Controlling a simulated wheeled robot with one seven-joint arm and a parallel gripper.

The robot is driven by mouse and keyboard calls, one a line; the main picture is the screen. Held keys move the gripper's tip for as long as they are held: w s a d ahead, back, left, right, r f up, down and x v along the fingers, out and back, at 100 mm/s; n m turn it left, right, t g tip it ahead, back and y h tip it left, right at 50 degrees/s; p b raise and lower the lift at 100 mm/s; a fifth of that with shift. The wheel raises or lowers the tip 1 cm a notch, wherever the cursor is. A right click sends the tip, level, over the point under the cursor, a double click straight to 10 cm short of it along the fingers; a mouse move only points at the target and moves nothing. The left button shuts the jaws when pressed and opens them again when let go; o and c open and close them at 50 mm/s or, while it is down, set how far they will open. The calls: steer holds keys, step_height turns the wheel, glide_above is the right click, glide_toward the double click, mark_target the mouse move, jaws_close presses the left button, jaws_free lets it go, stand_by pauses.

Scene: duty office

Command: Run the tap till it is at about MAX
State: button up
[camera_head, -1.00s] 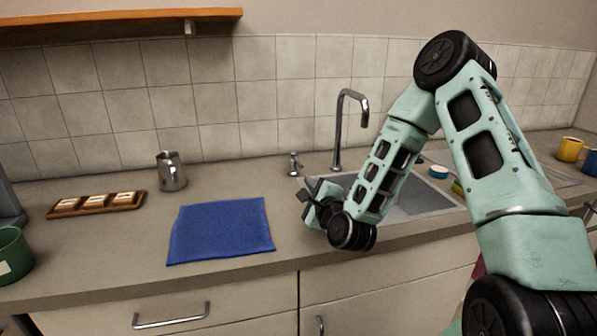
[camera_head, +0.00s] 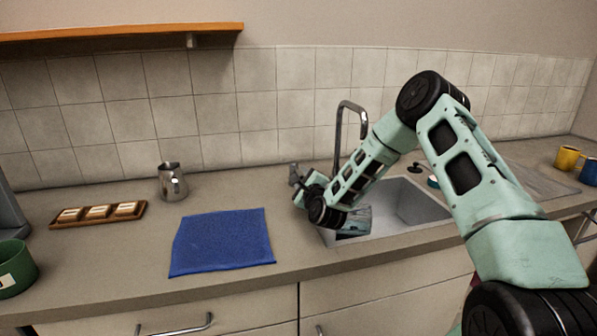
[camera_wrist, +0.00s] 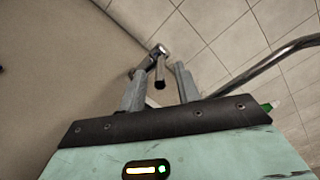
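The chrome tap (camera_head: 341,135) arches over the sink (camera_head: 420,205); its pipe also shows in the wrist view (camera_wrist: 265,65). A small chrome tap lever (camera_head: 293,174) stands left of it. In the wrist view the lever (camera_wrist: 157,62), with a dark end, shows between my gripper's fingers. My gripper (camera_wrist: 160,85) is open, its fingers apart around the lever's end; I cannot tell whether they touch it. A grey-blue vessel (camera_head: 357,222) is in the sink, partly hidden by my arm. No MAX mark or water level is readable, and I see no water stream.
A blue cloth (camera_head: 222,242) lies on the counter left of the sink. Behind it are a metal pitcher (camera_head: 172,183) and a wooden tray (camera_head: 130,215). A green pot (camera_head: 14,268) is at far left. Yellow (camera_head: 566,158) and blue (camera_head: 590,171) mugs stand at right.

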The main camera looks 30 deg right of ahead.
mark_target(298, 172)
steer(key=shift+x, duration=1.55)
jaws_close()
steer(key=shift+w+a+m+h+b, duration=0.15)
steer(key=shift+a+m+h+b, duration=0.2)
steer(key=shift+h, duration=0.25)
steer(key=shift+a+m+g+h, duration=0.15)
steer(key=shift+m+g+h, duration=0.3)
steer(key=shift+h, duration=0.15)
jaws_free()
